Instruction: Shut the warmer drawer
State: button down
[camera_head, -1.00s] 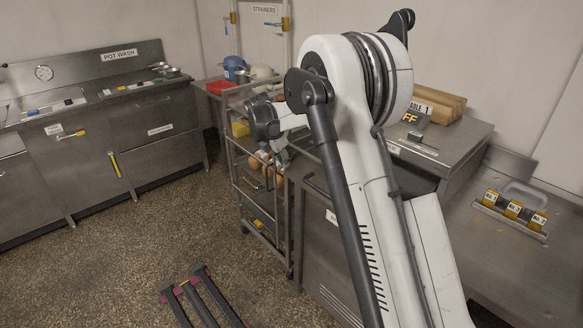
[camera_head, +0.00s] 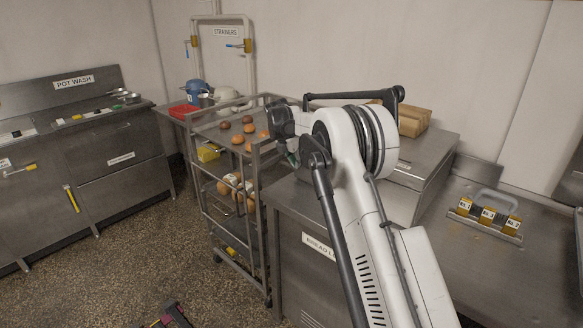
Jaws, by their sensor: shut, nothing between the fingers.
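A steel cabinet with a label starting "BREAD L" (camera_head: 320,246) stands in the centre, partly behind my arm. I cannot tell which part is the warmer drawer or whether one stands open, because my arm covers much of the cabinet's front and top. My gripper (camera_head: 292,158) is only partly in view, small, below the dark wrist joint, above the cabinet's left end near the rack. It is shut, with nothing seen in it.
A wheeled rack (camera_head: 252,182) with several buns on its top tray stands close left of the cabinet. A steel counter (camera_head: 470,255) with numbered yellow tags lies right. The pot-wash unit (camera_head: 120,150) is far left. Floor (camera_head: 130,265) between is mostly clear.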

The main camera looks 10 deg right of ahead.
jog(key=shift+w+d+r, duration=0.1)
jog(key=shift+w+d, duration=0.05)
jog(key=shift+d, duration=0.1)
dwell(0.3)
jog(key=a, duration=0.1)
jog(key=s+a+b, duration=0.1)
jog(key=s+a, duration=0.1)
jog(key=shift+s+a, duration=0.25)
jog(key=shift+a, duration=0.15)
jog(key=v, duration=1)
jog(key=s+r+m+t+y, duration=0.1)
jog(key=s+r+m, duration=0.3)
jog(key=s, duration=0.5)
jog(key=s+r+m+t, duration=0.1)
jog(key=s+r+m, duration=0.3)
jog(key=s, duration=0.5)
jog(key=s+r+m+y, duration=0.1)
jog(key=s+r+m, duration=0.25)
jog(key=s, duration=0.45)
jog(key=s+f+m+t, duration=0.1)
jog(key=s+f+m, duration=0.2)
jog(key=s, duration=0.6)
jog(key=s+f+m+t+y, duration=0.1)
jog(key=s+f+m, duration=0.3)
jog(key=s, duration=0.5)
jog(key=s+f+m, duration=0.4)
jog(key=s+m, duration=0.2)
jog(key=s, duration=0.3)
jog(key=shift+t+y, duration=0.3)
jog(key=shift+t, duration=0.1)
